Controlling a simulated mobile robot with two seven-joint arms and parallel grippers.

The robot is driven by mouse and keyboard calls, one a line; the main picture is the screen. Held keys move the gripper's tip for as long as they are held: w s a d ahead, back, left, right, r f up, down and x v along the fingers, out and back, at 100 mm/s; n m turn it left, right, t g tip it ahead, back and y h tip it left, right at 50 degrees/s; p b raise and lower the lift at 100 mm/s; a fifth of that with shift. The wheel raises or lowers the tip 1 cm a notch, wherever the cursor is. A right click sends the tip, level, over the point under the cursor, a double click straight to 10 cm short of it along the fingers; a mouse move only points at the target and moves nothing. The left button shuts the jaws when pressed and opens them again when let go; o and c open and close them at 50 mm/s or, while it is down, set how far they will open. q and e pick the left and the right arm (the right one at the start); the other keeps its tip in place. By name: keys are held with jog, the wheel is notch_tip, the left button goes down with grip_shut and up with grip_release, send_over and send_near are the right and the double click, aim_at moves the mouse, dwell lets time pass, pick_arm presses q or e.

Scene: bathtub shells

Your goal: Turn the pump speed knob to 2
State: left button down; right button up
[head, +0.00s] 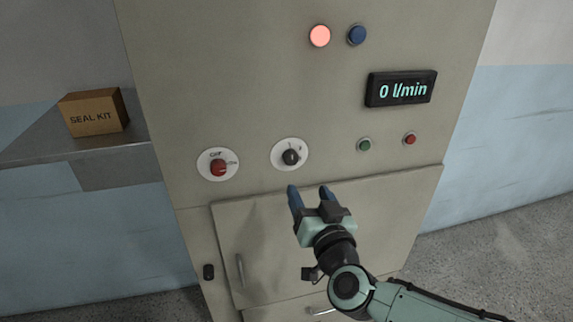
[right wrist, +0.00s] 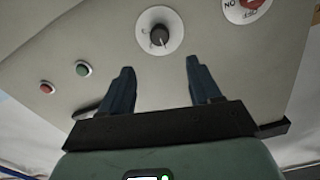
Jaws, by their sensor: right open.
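The pump speed knob seems to be the black knob (head: 291,157) on a round white dial plate in the middle of the cabinet front; the plate's small marks are too small to read. It also shows in the right wrist view (right wrist: 159,36), beyond and between my fingertips. My right gripper (head: 309,190) is open and empty, just below the knob and apart from it. Its two blue fingers also show in the right wrist view (right wrist: 158,75). A display (head: 401,88) at the upper right reads 0 l/min. My left gripper is not in view.
A red knob (head: 218,167) on a white plate sits left of the black knob. Green (head: 365,145) and red (head: 410,138) buttons are to the right. A lit red lamp (head: 319,36) and a blue one (head: 357,34) are above. A seal kit box (head: 94,112) stands on a shelf at left.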

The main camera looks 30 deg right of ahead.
aim_at(292, 161)
jog(key=x, duration=1.2)
jog(key=c, duration=1)
jog(key=shift+c, duration=0.2)
